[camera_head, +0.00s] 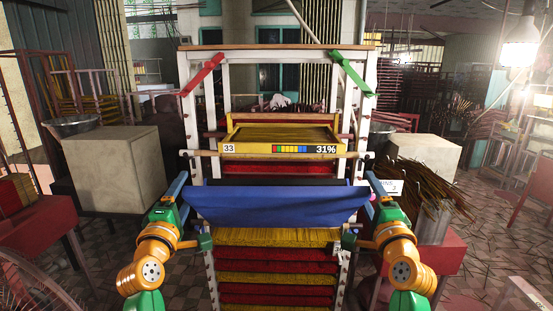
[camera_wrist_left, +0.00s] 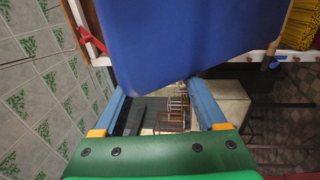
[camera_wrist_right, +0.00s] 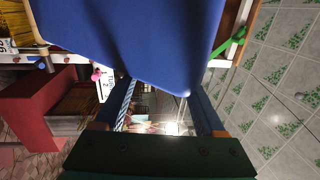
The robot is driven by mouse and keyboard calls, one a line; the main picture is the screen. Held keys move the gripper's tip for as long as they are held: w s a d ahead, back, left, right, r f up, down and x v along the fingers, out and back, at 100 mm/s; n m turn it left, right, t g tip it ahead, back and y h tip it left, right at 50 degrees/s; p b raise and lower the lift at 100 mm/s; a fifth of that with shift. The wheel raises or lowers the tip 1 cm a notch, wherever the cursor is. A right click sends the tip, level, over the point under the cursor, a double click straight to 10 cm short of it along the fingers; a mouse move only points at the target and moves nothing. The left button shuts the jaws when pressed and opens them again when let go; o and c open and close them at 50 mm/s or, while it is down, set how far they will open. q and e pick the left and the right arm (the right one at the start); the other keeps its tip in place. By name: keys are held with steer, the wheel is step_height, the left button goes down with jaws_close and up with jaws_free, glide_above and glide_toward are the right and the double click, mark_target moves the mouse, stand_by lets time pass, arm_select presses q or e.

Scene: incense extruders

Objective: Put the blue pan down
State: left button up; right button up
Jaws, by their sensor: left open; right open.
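The blue pan (camera_head: 275,207) is a wide, shallow blue piece lying across the front of the white rack, level from left to right. My left gripper (camera_head: 183,188) is at its left end and my right gripper (camera_head: 366,188) at its right end. In the left wrist view the pan (camera_wrist_left: 190,40) reaches to the spread blue fingertips (camera_wrist_left: 158,88). In the right wrist view the pan (camera_wrist_right: 135,40) likewise reaches the spread fingertips (camera_wrist_right: 160,88). Both grippers are open. I cannot tell exactly what bears the pan underneath.
A yellow tray (camera_head: 247,149) marked 33 and 31% sits above and behind the pan. Yellow and red layers (camera_head: 275,237) fill the rack below. A pale block (camera_head: 112,170) stands left, another (camera_head: 425,160) right, with red stands (camera_head: 440,250) close to the arms.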

arm_select(q)
steer(key=s+r, duration=0.8)
steer(key=s, duration=0.2)
steer(key=shift+s+d+r+h, duration=0.3)
steer(key=shift+d+r+h, duration=0.05)
steer(key=shift+d+h, duration=0.1)
arm_select(e)
steer(key=s+r, duration=0.8)
steer(key=s, duration=0.2)
steer(key=shift+s+a+r+y, duration=0.35)
steer(key=shift+a+r+y, duration=0.05)
steer(key=shift+a, duration=0.05)
arm_select(q)
steer(key=shift+f, duration=0.1)
arm_select(e)
steer(key=shift+f, duration=0.1)
arm_select(q)
step_height(320, 180, down, 8)
steer(key=s, duration=0.1)
arm_select(e)
step_height(320, 180, down, 8)
steer(key=s, duration=0.1)
arm_select(q)
steer(key=w+f, duration=0.9)
steer(key=f, duration=0.3)
steer(key=shift+a, duration=0.25)
arm_select(e)
steer(key=w+f, duration=0.9)
steer(key=f, duration=0.3)
steer(key=shift+d, duration=0.25)
